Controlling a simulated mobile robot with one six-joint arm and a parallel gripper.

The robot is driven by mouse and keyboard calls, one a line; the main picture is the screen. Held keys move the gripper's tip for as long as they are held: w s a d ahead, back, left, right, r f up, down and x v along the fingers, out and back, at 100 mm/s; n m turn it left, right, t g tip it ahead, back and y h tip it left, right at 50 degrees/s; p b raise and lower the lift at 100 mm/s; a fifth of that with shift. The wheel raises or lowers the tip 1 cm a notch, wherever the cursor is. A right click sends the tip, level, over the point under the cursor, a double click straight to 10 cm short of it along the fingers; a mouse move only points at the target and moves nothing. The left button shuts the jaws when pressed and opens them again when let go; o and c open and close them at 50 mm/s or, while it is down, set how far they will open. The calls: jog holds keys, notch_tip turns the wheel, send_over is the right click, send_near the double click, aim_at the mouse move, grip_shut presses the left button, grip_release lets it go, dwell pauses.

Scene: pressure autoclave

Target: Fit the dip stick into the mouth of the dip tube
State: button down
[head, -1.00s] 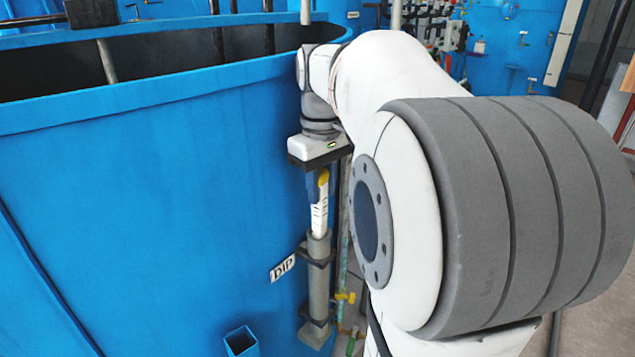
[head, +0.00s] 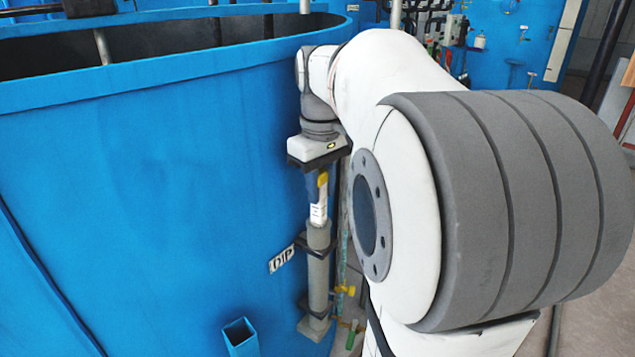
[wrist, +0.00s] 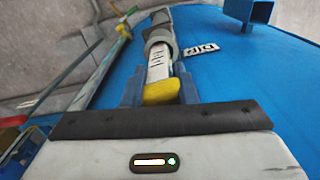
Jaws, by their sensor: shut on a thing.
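The dip stick is a white strip with dark marks and a yellow top. In the head view the white dip stick (head: 318,213) stands upright with its lower end inside the mouth of the grey dip tube (head: 318,270). The wrist view also shows the dip stick (wrist: 159,66) entering the dip tube (wrist: 158,35), whose rim surrounds it. My gripper (head: 317,186) is directly above the tube, its blue fingers shut on the yellow top of the stick. The fingers also show in the wrist view (wrist: 160,92). The stick's lower end is hidden inside the tube.
The tube is clamped beside the large blue tank (head: 150,200), near a DIP label (head: 282,259). An open blue square tube (head: 240,337) projects at lower left. A thin pipe with a yellow valve (head: 345,290) runs close on the right.

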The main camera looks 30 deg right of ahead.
jog(key=shift+f+b, duration=0.5)
jog(key=shift+f, duration=0.25)
jog(key=c, duration=1.1)
grip_release()
jog(key=shift+r, duration=0.1)
notch_tip(320, 180, up, 8)
jog(key=shift+f+p, duration=0.15)
jog(key=shift+p, duration=0.6)
jog(key=shift+s, duration=0.1)
